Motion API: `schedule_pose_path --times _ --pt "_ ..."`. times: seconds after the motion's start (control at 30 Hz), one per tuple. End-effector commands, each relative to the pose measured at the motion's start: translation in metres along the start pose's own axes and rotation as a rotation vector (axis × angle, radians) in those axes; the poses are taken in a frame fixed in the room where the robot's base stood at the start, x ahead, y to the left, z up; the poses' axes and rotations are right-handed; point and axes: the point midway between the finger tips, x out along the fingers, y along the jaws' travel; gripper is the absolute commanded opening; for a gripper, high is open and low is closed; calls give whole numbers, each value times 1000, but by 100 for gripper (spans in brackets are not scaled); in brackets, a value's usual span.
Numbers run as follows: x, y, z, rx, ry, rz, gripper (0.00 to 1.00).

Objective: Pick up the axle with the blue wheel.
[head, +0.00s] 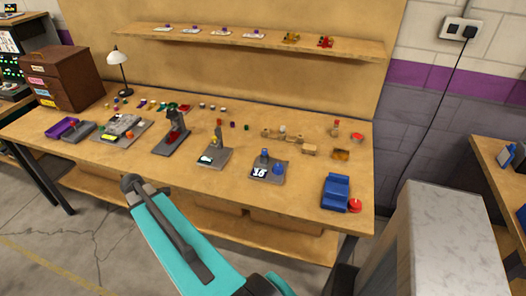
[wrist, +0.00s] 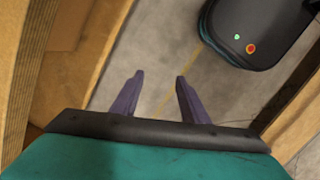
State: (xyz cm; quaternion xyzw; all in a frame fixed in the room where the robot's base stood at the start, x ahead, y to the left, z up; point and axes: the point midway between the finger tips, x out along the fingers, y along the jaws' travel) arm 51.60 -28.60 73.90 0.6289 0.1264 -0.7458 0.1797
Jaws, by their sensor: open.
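No axle with a blue wheel can be made out for certain at this size. The nearest match is a small round blue piece (head: 278,169) on a grey stand with a "16" card, at the middle right of the workbench in the head view. Another small blue piece (head: 264,153) stands upright on the same stand. My gripper (wrist: 160,76) shows in the wrist view with its two purple fingers apart and nothing between them. It points down at the concrete floor, away from the bench-top parts. In the head view its fingers cannot be made out.
The wooden workbench (head: 110,170) holds several grey stands, small coloured parts and a blue block (head: 337,190) at the front right. A shelf (head: 270,45) with small models runs above. A lamp (head: 118,60) stands at the left. Wooden edges flank my gripper in the wrist view.

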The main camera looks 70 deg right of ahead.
Motion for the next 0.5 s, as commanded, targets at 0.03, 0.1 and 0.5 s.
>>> schedule_pose_path --times 0.03,0.1,0.5 --pt "-16 18 7 -7 6 16 41" --pt "-34 38 18 -26 10 37 41" --pt "-131 144 115 -141 -15 140 41"
